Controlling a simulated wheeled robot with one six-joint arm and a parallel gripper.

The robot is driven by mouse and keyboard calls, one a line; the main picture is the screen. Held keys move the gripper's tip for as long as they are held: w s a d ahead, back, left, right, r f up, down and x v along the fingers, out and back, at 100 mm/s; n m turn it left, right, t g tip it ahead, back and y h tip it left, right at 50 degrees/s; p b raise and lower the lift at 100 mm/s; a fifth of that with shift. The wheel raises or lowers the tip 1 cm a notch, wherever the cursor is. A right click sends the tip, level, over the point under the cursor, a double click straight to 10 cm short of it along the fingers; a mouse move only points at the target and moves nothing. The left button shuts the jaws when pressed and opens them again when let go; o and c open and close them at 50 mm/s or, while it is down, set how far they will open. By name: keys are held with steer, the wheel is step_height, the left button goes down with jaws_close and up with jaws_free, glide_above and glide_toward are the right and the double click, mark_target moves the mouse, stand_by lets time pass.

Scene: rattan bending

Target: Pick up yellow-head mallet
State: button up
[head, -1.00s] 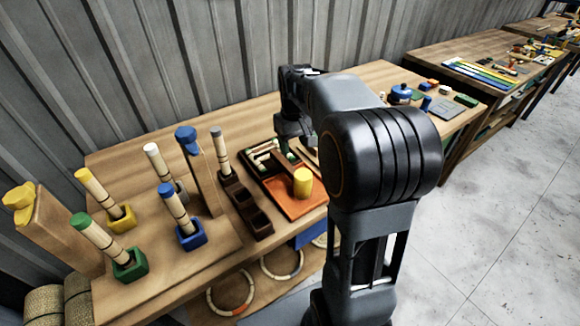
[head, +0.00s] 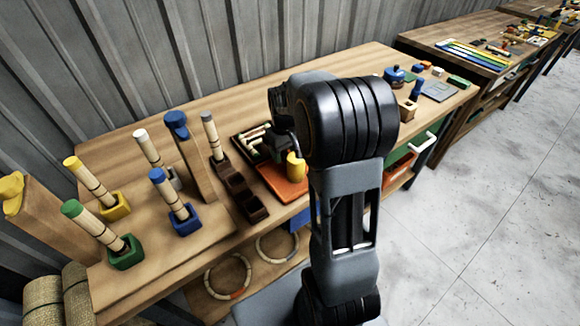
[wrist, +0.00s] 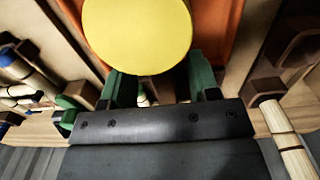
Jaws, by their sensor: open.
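The yellow-head mallet (head: 296,166) is on the orange tray (head: 285,188) near the bench's front edge. Its round yellow face (wrist: 137,36) fills the top middle of the wrist view. Its handle is mostly hidden by my gripper and the yellow head. My gripper (wrist: 162,86) is open, with its two green fingers apart just below the yellow face in that picture. In the head view my gripper (head: 276,145) is dark and partly hidden by my arm, low over the tray beside the yellow head. I cannot tell whether the fingers touch the mallet.
A brown compartment holder (head: 240,192) stands left of the tray. Further left are sticks in green (head: 126,253), blue (head: 185,220) and yellow (head: 115,207) blocks, and a tall blue-topped wooden post (head: 190,150). A blue pot (head: 394,75) and small blocks lie at the right.

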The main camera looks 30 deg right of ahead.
mark_target(285, 153)
steer(key=shift+f, duration=1.7)
steer(key=shift+c, duration=0.3)
steer(key=shift+r, duration=0.1)
jaws_close()
